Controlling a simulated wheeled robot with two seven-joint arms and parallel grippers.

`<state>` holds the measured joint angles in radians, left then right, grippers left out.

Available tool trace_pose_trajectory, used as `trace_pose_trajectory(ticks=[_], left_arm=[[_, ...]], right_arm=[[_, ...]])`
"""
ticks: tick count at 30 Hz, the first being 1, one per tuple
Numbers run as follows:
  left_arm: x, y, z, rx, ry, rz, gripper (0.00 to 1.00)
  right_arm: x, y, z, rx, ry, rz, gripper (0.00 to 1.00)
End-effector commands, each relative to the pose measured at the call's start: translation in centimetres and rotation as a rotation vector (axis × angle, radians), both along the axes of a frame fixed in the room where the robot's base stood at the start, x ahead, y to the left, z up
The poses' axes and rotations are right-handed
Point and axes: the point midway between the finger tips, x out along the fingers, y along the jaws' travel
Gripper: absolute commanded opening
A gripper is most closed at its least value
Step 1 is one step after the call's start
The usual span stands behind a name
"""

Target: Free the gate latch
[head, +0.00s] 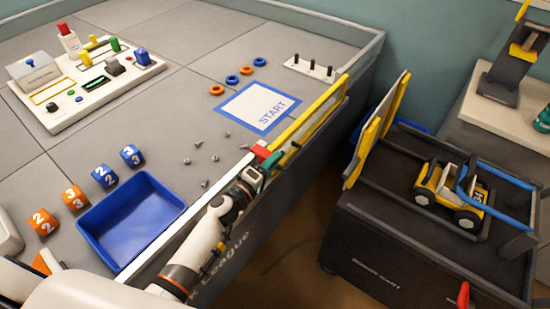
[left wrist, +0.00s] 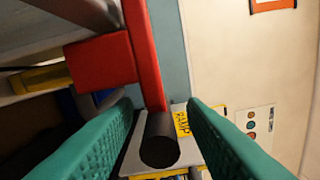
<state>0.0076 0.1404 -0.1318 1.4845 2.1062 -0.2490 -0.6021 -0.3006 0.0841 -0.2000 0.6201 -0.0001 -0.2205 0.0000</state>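The red gate latch (head: 261,152) sits at the table's edge, beside the near end of the yellow-edged gate (head: 308,120). In the left wrist view it shows as a red block with a long red bar (left wrist: 145,55), and a black cylindrical knob (left wrist: 160,140) stands at the bar's lower end. My left gripper (head: 256,178) is at the latch. Its teal fingers (left wrist: 161,108) are open, one on each side of the knob, with gaps visible. The head view hides the knob behind my gripper. My right gripper is not in view.
A blue tray (head: 97,249), numbered cubes (head: 73,197) and scattered screws (head: 205,183) lie on the table. A START mat (head: 235,112) is behind the latch. A dark cart (head: 365,240) with a toy vehicle (head: 447,195) stands right, across a floor gap.

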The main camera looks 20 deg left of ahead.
Motion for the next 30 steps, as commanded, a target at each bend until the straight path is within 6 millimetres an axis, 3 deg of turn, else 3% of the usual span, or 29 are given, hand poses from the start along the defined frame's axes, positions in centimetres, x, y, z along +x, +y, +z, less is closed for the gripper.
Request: trace_pose_trajectory(ticks=[5, 14, 21, 30], left_arm=[[1.4, -0.5, 0.0, 0.000, 0.000, 0.000, 0.38], [1.6, -0.6, -0.1, 0.000, 0.001, -0.001, 0.38], [1.6, -0.6, -0.1, 0.000, 0.001, -0.001, 0.02], [1.6, -0.6, 0.0, -0.004, 0.003, 0.000, 0.00]], right_arm=[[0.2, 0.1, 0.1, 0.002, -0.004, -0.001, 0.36], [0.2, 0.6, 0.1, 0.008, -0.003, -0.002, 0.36], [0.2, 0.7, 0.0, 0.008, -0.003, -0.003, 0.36], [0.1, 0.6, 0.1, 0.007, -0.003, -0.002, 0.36]])
